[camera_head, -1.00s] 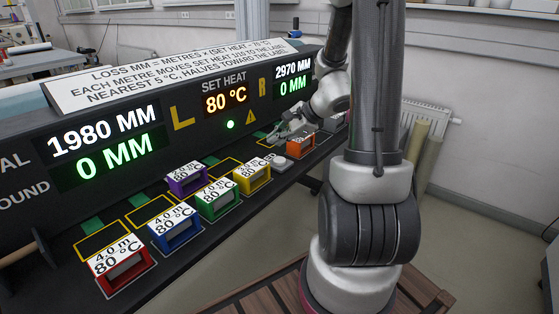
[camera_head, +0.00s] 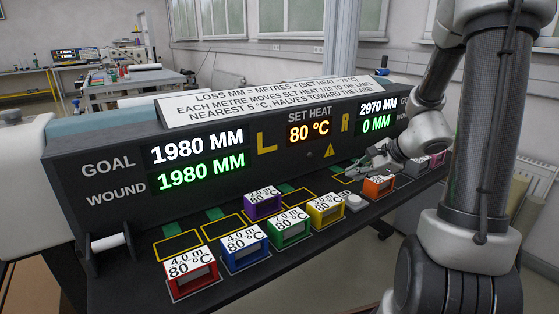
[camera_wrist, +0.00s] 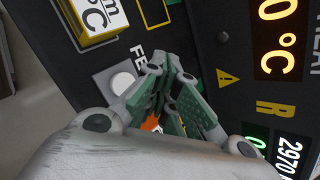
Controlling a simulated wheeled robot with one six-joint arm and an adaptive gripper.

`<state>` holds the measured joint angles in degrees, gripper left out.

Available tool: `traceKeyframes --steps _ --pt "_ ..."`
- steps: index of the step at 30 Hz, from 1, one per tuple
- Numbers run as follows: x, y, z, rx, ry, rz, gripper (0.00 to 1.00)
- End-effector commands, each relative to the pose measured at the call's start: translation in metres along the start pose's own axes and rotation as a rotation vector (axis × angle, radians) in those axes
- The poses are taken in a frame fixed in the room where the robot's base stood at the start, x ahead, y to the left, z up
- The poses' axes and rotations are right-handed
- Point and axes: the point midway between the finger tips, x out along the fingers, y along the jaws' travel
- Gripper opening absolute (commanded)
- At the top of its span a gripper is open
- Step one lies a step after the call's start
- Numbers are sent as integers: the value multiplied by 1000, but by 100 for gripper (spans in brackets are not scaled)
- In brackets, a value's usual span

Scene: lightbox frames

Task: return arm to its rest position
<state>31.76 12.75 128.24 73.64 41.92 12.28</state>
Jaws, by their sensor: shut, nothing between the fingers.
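My arm reaches in from the right in the head view, bent over the bench. My gripper (camera_head: 366,168) is shut and empty, low over the bench behind the white round feed button (camera_head: 354,201) and the orange box. In the wrist view my gripper's fingertips (camera_wrist: 163,62) are together beside the button (camera_wrist: 122,83), which looks clear of them. The orange box (camera_wrist: 150,124) is partly hidden behind the fingers.
Red (camera_head: 193,276), blue (camera_head: 244,249), green (camera_head: 289,228), yellow (camera_head: 326,210), purple (camera_head: 262,204) and orange (camera_head: 378,188) boxes stand on the bench. The display panel (camera_head: 255,150) rises close behind the gripper. Left wound reads 1980 MM, right 0 MM.

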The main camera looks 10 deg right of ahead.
Motion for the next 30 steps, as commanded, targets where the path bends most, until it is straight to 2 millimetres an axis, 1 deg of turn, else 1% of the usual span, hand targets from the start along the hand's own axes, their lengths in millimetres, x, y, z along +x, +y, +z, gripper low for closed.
traceKeyframes --steps 2,4,5,6,8,9,11,12,14,15,17,18,20,21,24,27,30 --pt "0 2 2 -24 -8 7 0" --pt "-3 11 1 -75 -16 45 0" --pt "-4 19 0 -103 -21 71 0" --pt "-7 32 -2 -145 -29 115 0" --pt "-17 52 -3 -230 -40 185 0" --pt "-28 64 -1 -303 -47 232 0" --pt "-46 82 5 -435 -58 307 0" --pt "-60 92 10 -534 -63 358 0" --pt "-80 105 17 -676 -68 429 0" --pt "-93 112 20 -770 -67 473 0" --pt "-113 121 26 -915 -62 536 0" --pt "-127 126 30 -1012 -53 576 0" --pt "-148 131 35 -1164 -34 632 0" --pt "-162 133 38 -1262 -15 663 0" --pt "-191 134 47 -1482 45 712 0" --pt "-211 131 59 -1644 106 705 0" --pt "-220 129 75 -1744 140 650 0"
